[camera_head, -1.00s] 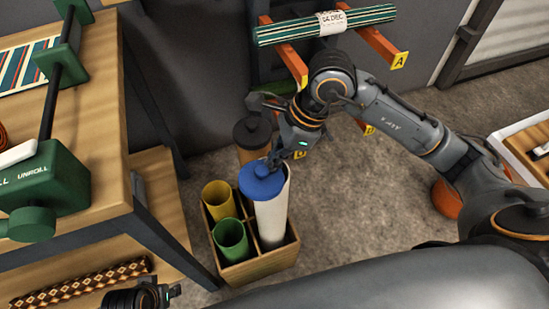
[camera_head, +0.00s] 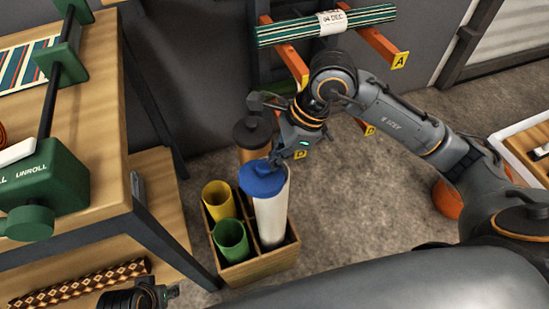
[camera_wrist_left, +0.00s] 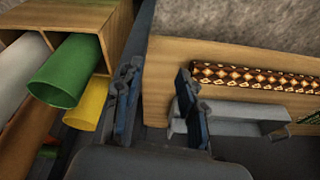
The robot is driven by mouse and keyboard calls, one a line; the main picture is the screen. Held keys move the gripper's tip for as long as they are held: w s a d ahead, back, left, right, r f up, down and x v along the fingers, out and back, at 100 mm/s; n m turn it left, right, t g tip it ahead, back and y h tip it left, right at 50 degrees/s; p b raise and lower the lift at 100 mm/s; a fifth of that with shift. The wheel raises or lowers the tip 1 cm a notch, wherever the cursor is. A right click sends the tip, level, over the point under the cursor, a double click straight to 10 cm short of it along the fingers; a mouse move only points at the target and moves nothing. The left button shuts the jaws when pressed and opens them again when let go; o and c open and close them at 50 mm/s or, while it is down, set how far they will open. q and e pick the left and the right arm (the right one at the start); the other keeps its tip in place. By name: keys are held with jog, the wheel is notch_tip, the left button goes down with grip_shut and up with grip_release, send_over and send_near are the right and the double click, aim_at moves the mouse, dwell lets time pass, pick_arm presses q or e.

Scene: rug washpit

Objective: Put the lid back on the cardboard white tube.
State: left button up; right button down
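The white cardboard tube (camera_head: 271,222) stands upright in a compartment of a wooden crate (camera_head: 262,268). The blue lid (camera_head: 263,182) is over its top, a little tilted and set off to the left, with the tube's right upper side bare. Whether the lid touches the rim is hard to tell. My right gripper (camera_head: 277,158) reaches down to the lid's knob from behind and seems shut on it; the fingertips are partly hidden. My left gripper (camera_wrist_left: 160,72) is open and empty in the left wrist view, near the low shelf.
An orange rack (camera_head: 382,45) holds a striped roll. Floor right of the crate is clear.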

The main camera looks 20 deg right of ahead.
jog(key=shift+s+d+f, duration=0.1)
jog(key=shift+d+f, duration=0.05)
jog(key=shift+f, duration=0.25)
jog(key=shift+d, duration=0.1)
pick_arm(q)
jog(key=shift+r, duration=0.45)
jog(key=shift+r, duration=0.15)
pick_arm(e)
jog(key=shift+w+d, duration=0.1)
jog(key=shift+w, duration=0.1)
pick_arm(q)
jog(key=shift+r, duration=0.3)
pick_arm(e)
jog(key=shift+w+d+r, duration=0.1)
jog(key=shift+w+d, duration=0.05)
pick_arm(q)
jog(key=shift+r+b, duration=0.25)
jog(key=shift+b, duration=0.05)
pick_arm(e)
jog(key=shift+w+d, duration=0.1)
jog(key=shift+d, duration=0.05)
pick_arm(q)
jog(key=shift+r, duration=0.1)
pick_arm(e)
jog(key=shift+r, duration=0.1)
jog(key=shift+w+d, duration=0.1)
jog(key=shift+w, duration=0.05)
pick_arm(q)
jog(key=shift+s+a+r, duration=0.1)
jog(key=shift+r, duration=0.15)
